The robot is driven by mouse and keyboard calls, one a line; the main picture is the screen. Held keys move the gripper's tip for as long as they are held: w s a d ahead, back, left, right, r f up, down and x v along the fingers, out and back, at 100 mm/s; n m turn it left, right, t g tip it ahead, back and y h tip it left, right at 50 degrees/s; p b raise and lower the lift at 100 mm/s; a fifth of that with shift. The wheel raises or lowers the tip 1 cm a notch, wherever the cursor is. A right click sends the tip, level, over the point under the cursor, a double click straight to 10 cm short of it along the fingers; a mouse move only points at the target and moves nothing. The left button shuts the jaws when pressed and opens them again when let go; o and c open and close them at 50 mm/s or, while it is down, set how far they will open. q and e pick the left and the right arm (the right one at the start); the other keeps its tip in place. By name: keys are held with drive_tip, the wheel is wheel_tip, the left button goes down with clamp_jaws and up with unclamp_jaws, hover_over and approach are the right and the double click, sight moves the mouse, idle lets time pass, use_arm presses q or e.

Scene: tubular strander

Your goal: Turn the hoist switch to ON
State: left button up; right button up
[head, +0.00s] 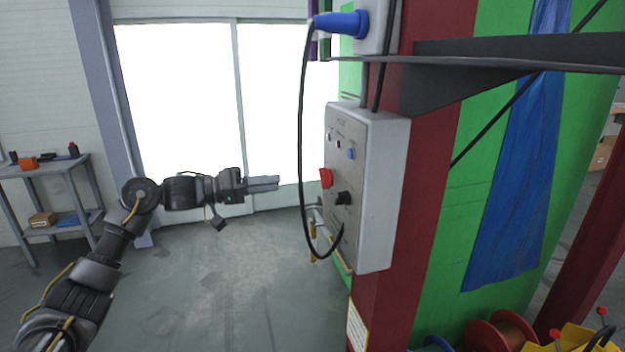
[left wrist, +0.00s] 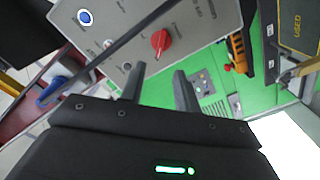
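A grey control box (head: 375,185) is fixed to a dark red column. Its face carries a red rotary switch (head: 326,178), a black knob (head: 344,198) and a blue button (head: 351,154). Labels are too small to read, so I cannot tell which is the hoist switch. My left gripper (head: 263,184) points right toward the box, short of it and touching nothing. In the left wrist view, its two fingers (left wrist: 159,88) are apart and empty, with the red switch (left wrist: 161,42) just beyond them. My right gripper is not in view.
A black cable (head: 303,130) hangs from a blue plug (head: 342,22) in front of the box face. A dark bracket (head: 480,62) juts out above the box. A grey shelf table (head: 45,167) stands far left. The floor below my left arm is clear.

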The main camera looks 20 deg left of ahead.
sight(325, 178)
use_arm(q)
drive_tip(key=p+x, duration=0.4)
drive_tip(key=x, duration=0.7)
drive_tip(key=shift+w+f, duration=0.1)
drive_tip(key=shift+a, duration=0.1)
drive_tip(key=c, duration=0.6)
clamp_jaws()
